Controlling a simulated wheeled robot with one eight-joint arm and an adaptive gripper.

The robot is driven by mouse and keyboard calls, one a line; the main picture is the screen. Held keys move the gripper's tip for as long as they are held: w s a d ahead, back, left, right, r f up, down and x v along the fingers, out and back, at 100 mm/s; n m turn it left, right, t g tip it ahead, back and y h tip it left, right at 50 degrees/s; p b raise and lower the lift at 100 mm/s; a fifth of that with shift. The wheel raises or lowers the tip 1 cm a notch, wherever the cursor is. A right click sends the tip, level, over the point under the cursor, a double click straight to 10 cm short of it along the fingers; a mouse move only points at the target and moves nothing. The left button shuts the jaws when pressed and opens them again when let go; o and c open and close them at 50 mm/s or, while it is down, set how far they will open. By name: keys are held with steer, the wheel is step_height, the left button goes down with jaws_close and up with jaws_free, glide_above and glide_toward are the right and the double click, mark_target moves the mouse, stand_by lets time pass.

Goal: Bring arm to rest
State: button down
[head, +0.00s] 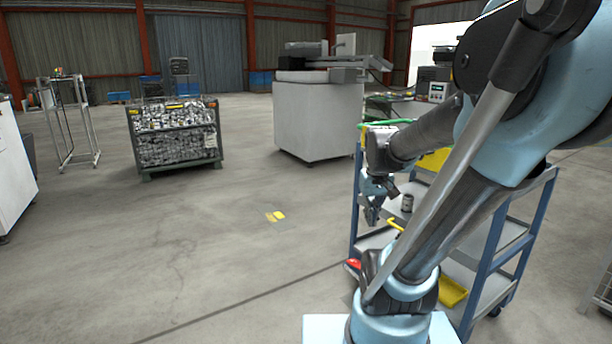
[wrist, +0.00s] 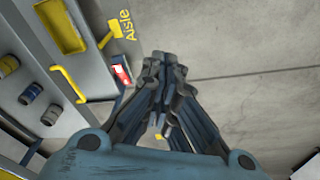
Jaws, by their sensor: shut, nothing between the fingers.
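My gripper (head: 372,213) hangs at the end of my bent arm, pointing down beside the near left side of the blue-framed cart (head: 354,215). In the wrist view my gripper (wrist: 163,68) shows its fingers brought together with nothing between them. Below the fingers are bare concrete floor and the cart's edge. The arm rises from its base, folds over at the upper right, and its forearm reaches back left above the cart. The fingers look clear of the cart, but the exact gap cannot be told.
A dark can (head: 407,203) stands on the cart; the wrist view shows several cylinders (wrist: 30,93), a yellow handle (wrist: 70,84), a yellow tray (wrist: 62,25) and a red-and-white item (wrist: 122,75). A wire crate (head: 176,150) and white machine (head: 318,120) stand further back. Open floor lies left.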

steer(key=s+f+m, duration=0.1)
steer(key=s+f, duration=0.4)
steer(key=s, duration=0.5)
steer(key=shift+s+a+f, duration=0.15)
steer(key=shift+s+a, duration=0.1)
steer(key=shift+a, duration=0.05)
stand_by(0.4)
